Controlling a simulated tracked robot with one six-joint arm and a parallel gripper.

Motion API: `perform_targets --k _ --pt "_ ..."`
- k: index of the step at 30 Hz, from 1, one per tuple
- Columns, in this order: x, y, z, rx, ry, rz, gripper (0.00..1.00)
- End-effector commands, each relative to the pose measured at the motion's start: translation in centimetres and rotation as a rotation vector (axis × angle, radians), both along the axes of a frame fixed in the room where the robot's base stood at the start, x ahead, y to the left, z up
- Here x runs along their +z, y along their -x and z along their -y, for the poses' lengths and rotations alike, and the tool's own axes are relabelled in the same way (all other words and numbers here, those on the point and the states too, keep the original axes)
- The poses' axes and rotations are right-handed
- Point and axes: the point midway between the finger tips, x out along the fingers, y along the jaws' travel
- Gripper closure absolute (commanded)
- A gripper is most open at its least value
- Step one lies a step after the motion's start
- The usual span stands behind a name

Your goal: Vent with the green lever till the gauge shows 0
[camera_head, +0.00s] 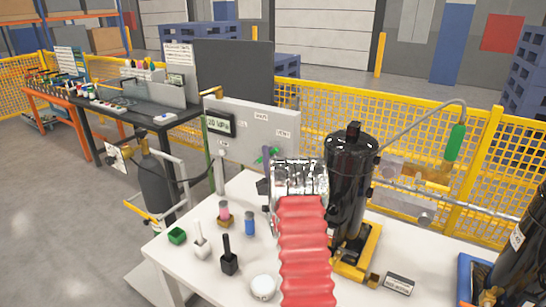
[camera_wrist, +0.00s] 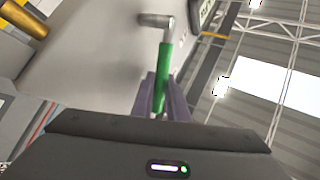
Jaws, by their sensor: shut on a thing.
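The green lever (camera_wrist: 165,65) hangs from a grey metal stem on the pale panel in the wrist view. My gripper (camera_wrist: 163,95) is shut on its lower end, with one purple finger on each side. In the head view a little of the green lever (camera_head: 266,154) shows at the panel's lower edge, partly behind my arm. The gauge (camera_head: 218,124) is a dark digital display on the panel's left side. It appears to read about 20 MPa, but the digits are small. In the wrist view only a corner of the gauge (camera_wrist: 205,12) shows.
A tall black cylinder (camera_head: 352,180) stands on the white table (camera_head: 190,275), right of my arm. A green-gripped hose (camera_head: 455,142) arches beyond it.

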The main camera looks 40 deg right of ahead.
Motion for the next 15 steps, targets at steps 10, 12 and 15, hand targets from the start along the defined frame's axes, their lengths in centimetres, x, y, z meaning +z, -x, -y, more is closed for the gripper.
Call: perform_targets --k 10,12,15 --pt "0.01 -0.21 0.58 -0.009 -0.009 0.032 1.00" --pt "0.02 -0.16 0.63 -0.010 -0.009 0.033 1.00" --pt "0.01 -0.09 0.70 -0.011 -0.010 0.031 1.00"
